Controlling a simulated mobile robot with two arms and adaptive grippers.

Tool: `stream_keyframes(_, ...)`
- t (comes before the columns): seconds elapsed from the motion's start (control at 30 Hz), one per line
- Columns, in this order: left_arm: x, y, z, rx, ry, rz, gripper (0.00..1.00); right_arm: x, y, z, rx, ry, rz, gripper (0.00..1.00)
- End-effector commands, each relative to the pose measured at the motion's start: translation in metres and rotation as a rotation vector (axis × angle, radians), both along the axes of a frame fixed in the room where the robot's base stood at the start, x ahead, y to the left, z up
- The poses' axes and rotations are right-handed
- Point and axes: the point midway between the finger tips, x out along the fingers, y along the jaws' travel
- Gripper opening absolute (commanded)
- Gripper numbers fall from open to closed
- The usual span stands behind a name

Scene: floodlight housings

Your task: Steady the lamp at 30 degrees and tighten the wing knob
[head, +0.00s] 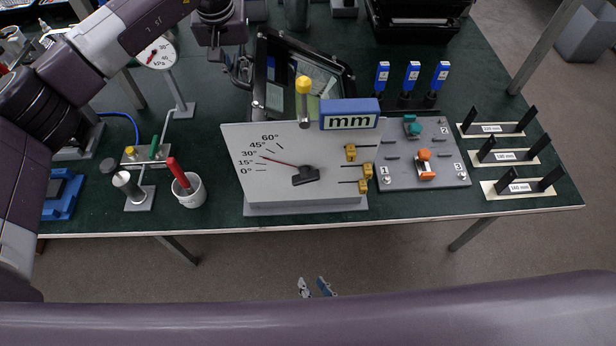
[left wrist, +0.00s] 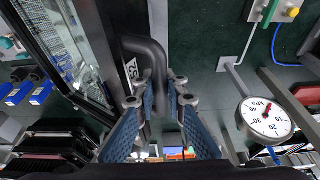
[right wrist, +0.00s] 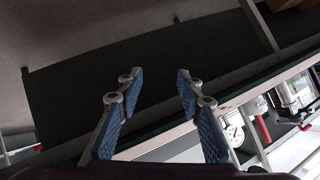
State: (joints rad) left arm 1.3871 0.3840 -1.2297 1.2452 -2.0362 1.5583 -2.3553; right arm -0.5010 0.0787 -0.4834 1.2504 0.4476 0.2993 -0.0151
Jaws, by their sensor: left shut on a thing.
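The lamp (head: 272,100), a black-framed housing with a glass face, stands behind the white angle board (head: 240,140). My left gripper (head: 242,72) is at the lamp's left side. In the left wrist view its blue pads are shut on the lamp's dark bent handle (left wrist: 158,62). The board's red needle (head: 283,162) points between the 15° and 30° marks. My right gripper (head: 316,288) is open and empty in front of the table, also in the right wrist view (right wrist: 158,85).
A yellow-topped post (head: 304,105) and a blue "mm" display (head: 350,114) stand at the board. A grey panel with teal and orange knobs (head: 400,180) is to the right, beside labelled racks (head: 520,189). A cup with a red-handled tool (head: 190,195) and a dial gauge (head: 158,54) are left.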

Motion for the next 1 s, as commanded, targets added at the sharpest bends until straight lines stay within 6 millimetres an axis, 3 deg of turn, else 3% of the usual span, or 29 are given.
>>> stream_keyframes(0.03, 0.004, 0.005, 0.006, 0.003, -0.013, 0.009, 0.00, 0.009, 0.014, 0.033, 0.070, -0.057, -0.036, 0.34)
stream_keyframes(0.13, 0.004, 0.005, 0.006, 0.003, -0.013, 0.009, 0.00, 0.024, 0.030, 0.095, 0.207, -0.155, -0.123, 0.34)
stream_keyframes(0.3, 0.004, 0.005, 0.006, 0.003, -0.013, 0.009, 0.00, 0.038, 0.036, 0.195, 0.439, -0.284, -0.290, 0.34)
stream_keyframes(0.4, 0.004, 0.005, 0.006, 0.003, -0.013, 0.009, 0.00, 0.040, 0.029, 0.241, 0.556, -0.332, -0.388, 0.34)
stream_keyframes(0.5, 0.004, 0.005, 0.006, 0.003, -0.013, 0.009, 0.00, 0.040, 0.020, 0.274, 0.644, -0.362, -0.469, 0.34)
stream_keyframes(0.63, 0.004, 0.005, 0.006, 0.003, -0.013, 0.009, 0.00, 0.039, 0.010, 0.298, 0.714, -0.379, -0.539, 0.34)
stream_keyframes(0.77, 0.004, 0.005, 0.006, 0.003, -0.013, 0.009, 0.00, 0.042, 0.005, 0.306, 0.741, -0.386, -0.567, 0.34)
stream_keyframes(1.0, 0.004, 0.005, 0.006, 0.003, -0.013, 0.009, 0.00, 0.077, 0.005, 0.308, 0.743, -0.390, -0.569, 0.34)
